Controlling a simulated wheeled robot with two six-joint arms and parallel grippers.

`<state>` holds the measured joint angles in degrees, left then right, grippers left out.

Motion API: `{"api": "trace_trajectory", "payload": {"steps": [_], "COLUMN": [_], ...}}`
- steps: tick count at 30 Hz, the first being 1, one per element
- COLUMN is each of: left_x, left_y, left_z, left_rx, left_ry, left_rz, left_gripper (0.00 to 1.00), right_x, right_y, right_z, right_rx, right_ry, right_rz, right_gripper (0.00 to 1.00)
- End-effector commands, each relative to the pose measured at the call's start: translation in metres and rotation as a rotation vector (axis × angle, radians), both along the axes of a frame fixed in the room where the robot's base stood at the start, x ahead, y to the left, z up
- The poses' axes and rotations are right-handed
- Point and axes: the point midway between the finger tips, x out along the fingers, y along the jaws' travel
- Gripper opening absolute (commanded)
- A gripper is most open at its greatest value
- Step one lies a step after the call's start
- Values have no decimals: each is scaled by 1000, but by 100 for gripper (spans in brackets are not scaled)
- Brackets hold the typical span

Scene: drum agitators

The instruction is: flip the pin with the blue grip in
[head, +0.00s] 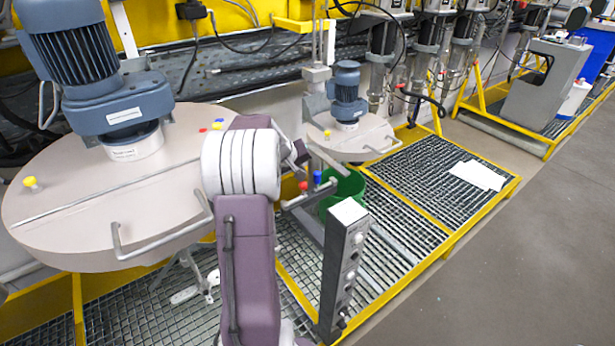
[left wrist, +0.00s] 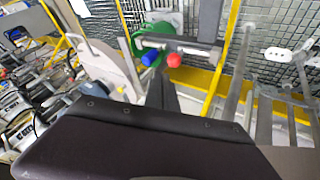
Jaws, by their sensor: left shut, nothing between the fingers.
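The pin with the blue grip (head: 317,178) stands at a metal bar beside a pin with a red grip (head: 303,186), in front of a green bucket (head: 345,190). In the left wrist view the blue grip (left wrist: 150,58) and the red grip (left wrist: 174,60) sit side by side along the bar (left wrist: 180,43). My left gripper (left wrist: 163,78) shows there as a dark narrow shape just short of the two grips; it is shut and empty. Whether it touches either grip I cannot tell. In the head view my arm mostly hides it. My right gripper is not in view.
A large round lid with a blue motor (head: 75,55) is at the left, and a smaller lid with a motor (head: 347,85) stands behind the grips. A control box (head: 343,265) rises close to the right. Yellow-edged grating (head: 430,185) lies beyond.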

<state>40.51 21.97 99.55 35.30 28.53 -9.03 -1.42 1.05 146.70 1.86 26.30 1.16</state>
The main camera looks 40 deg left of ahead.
Motion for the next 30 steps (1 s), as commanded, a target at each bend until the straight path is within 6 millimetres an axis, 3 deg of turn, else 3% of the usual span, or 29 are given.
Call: {"api": "trace_trajectory", "payload": {"steps": [15, 30], "left_x": [51, 59], "left_y": [11, 13], "left_z": [-70, -77], "left_rx": [-2, 0], "left_ry": [3, 1], "left_rz": [-2, -1], "left_gripper": [0, 0], "right_x": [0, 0], "right_y": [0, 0], "right_z": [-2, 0], "right_rx": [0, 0], "right_ry": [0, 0], "right_rz": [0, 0], "right_gripper": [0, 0]}}
